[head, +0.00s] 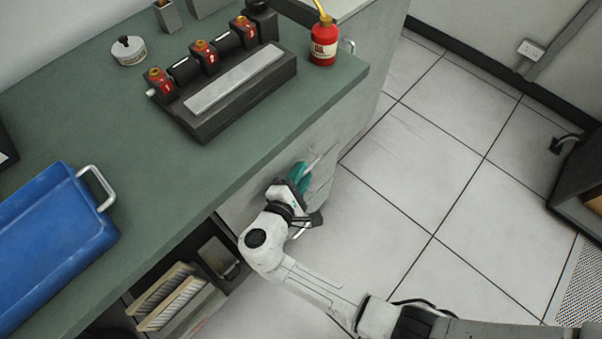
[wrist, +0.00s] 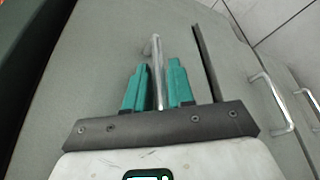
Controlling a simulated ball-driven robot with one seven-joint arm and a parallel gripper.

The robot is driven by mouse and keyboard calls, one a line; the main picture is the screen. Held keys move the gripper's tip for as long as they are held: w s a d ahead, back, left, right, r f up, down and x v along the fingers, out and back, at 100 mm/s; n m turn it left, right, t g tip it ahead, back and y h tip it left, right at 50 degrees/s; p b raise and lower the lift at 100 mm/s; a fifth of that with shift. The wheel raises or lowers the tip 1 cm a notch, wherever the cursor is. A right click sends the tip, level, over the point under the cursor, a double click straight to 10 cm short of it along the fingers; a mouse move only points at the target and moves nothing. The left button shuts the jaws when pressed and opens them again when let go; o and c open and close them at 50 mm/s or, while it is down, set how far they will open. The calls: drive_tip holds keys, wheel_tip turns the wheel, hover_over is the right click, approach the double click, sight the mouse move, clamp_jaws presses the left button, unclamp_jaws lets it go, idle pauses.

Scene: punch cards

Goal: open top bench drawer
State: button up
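The bench (head: 290,125) has a dark green top and a pale grey front with drawers. My gripper (head: 301,172), with teal fingers, is at this front just below the bench edge in the head view. In the wrist view, my gripper (wrist: 157,80) has one finger on each side of the metal bar handle (wrist: 156,55) of the drawer nearest the bench top. A narrow space seems to show between fingers and bar, so they look open around it. The drawer face (wrist: 100,60) looks closed. The head view mostly hides the handle behind my gripper.
Two more handles, one nearer (wrist: 272,103) and one at the right edge (wrist: 308,99), stick out in the wrist view. A blue tray (head: 50,240), a dark device (head: 225,90) and a red oil can (head: 323,45) stand on the bench.

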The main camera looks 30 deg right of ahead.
drive_tip(key=shift+c, duration=0.2)
clamp_jaws()
drive_tip(key=shift+s, duration=0.1)
